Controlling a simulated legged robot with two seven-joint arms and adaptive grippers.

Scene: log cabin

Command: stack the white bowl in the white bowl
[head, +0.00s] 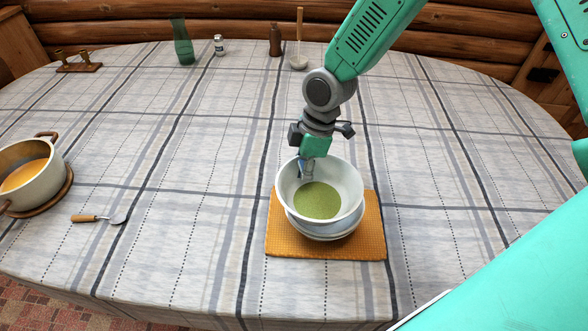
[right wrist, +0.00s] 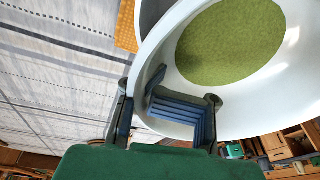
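A white bowl (head: 346,179) with a flat green filling (head: 318,201) is at the middle right of the table in the head view. My right gripper (head: 306,167) is shut on its far left rim, with one finger inside the bowl. The right wrist view shows the blue ribbed finger pad (right wrist: 180,115) against the inner wall of this bowl (right wrist: 240,105). Another white bowl (head: 327,236) sits directly below it on an orange woven mat (head: 284,246), mostly hidden. I cannot tell whether the upper bowl touches it. My left gripper is not in view.
A pot (head: 40,190) with orange soup stands on a round board at the left edge, near a small wood-handled utensil (head: 97,218). A green bottle (head: 183,48), a small jar (head: 219,45), a brown bottle (head: 275,42) and a ladle (head: 299,60) stand at the back. The table's middle left is clear.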

